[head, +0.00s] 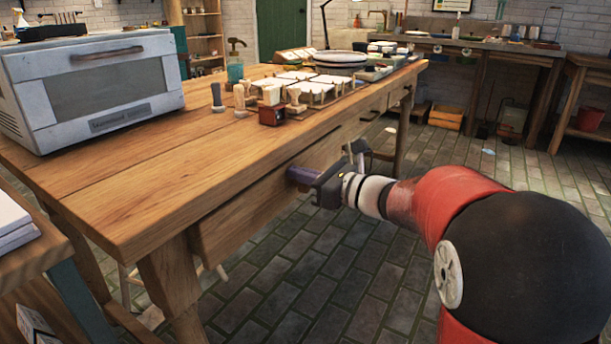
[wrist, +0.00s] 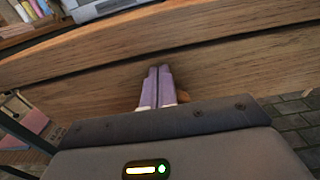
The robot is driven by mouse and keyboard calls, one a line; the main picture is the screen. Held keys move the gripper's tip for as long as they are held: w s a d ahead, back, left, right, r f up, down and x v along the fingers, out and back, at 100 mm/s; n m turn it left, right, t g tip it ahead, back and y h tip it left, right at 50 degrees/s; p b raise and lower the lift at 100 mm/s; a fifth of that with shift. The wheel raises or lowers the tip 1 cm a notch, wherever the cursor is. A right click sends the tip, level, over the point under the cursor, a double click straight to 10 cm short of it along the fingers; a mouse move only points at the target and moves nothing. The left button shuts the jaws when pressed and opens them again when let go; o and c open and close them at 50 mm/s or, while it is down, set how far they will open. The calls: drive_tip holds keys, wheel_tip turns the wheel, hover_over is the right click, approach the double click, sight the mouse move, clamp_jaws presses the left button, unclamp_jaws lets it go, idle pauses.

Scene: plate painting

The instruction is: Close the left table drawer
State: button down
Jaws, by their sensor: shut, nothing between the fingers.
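The left table drawer (head: 243,213) is a long wooden front under the near edge of the wooden table (head: 150,190). Its front also shows in the wrist view (wrist: 235,75) as a broad plank. How far it stands out from the table is hard to tell. My gripper (head: 291,174) is at the drawer front near its right end in the head view, fingers pointing at the wood. In the wrist view the two purple fingers (wrist: 158,75) lie side by side, shut and empty, with tips at or very near the front. Whether they touch it is unclear.
A white oven (head: 95,85) stands on the table's left end. Plates (head: 341,59), white tiles and small tools stand farther back. A side surface with white sheets (head: 12,225) is at the left edge. Tiled floor (head: 330,270) in front is open.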

sight(284, 167)
drive_tip(key=shift+a, duration=0.1)
drive_tip(key=x, duration=0.3)
drive_tip(key=shift+w+a, duration=0.2)
drive_tip(key=shift+a, duration=0.05)
drive_tip(key=shift+w+a+r, duration=0.1)
drive_tip(key=shift+a+r, duration=0.1)
